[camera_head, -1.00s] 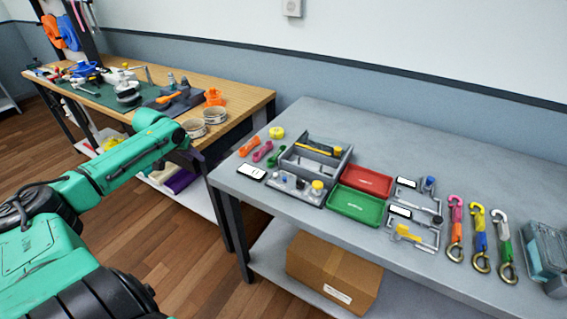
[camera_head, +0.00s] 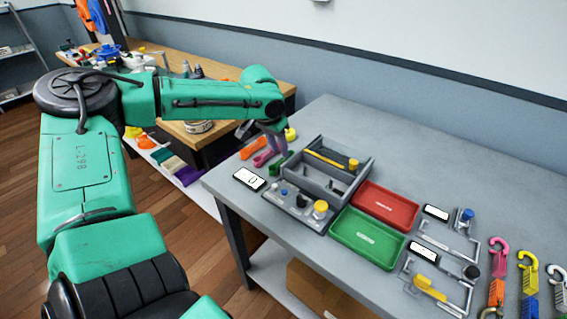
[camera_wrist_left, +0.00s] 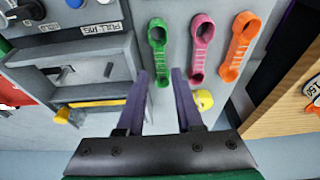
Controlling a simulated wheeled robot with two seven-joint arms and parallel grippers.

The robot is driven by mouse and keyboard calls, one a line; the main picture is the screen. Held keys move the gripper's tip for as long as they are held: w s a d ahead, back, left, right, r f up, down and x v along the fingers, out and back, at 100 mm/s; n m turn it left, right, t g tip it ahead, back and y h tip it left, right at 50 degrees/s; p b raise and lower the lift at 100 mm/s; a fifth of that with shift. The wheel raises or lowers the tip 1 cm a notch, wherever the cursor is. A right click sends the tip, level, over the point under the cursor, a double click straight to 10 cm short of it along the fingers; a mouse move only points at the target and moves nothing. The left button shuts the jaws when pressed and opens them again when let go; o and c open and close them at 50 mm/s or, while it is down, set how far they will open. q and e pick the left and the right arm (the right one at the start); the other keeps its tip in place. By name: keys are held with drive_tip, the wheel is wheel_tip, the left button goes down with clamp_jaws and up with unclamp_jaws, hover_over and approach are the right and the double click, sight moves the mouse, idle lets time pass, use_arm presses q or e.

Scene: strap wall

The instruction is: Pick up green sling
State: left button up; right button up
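The green sling (camera_wrist_left: 158,45) lies on the grey table in the left wrist view, just beyond and roughly in line with the gap between my left fingers. In the head view the green sling (camera_head: 277,164) is partly hidden by the gripper. My left gripper (camera_head: 264,145) is over the left end of the table. In the left wrist view my left gripper (camera_wrist_left: 160,80) is open, with two purple fingers apart and nothing between them. My right gripper is out of view.
A pink sling (camera_wrist_left: 202,50) and an orange sling (camera_wrist_left: 238,48) lie beside the green one. A grey organiser (camera_head: 325,165) stands close on its other side. A yellow piece (camera_wrist_left: 204,99) is near one finger. Red (camera_head: 385,206) and green trays (camera_head: 367,239) are further right.

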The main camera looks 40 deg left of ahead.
sight(282, 160)
use_arm(q)
drive_tip(key=x, duration=0.4)
drive_tip(key=shift+s+f, duration=0.2)
drive_tip(key=shift+s, duration=0.15)
drive_tip(key=shift+w+f, duration=0.15)
drive_tip(key=shift+w, duration=0.05)
clamp_jaws()
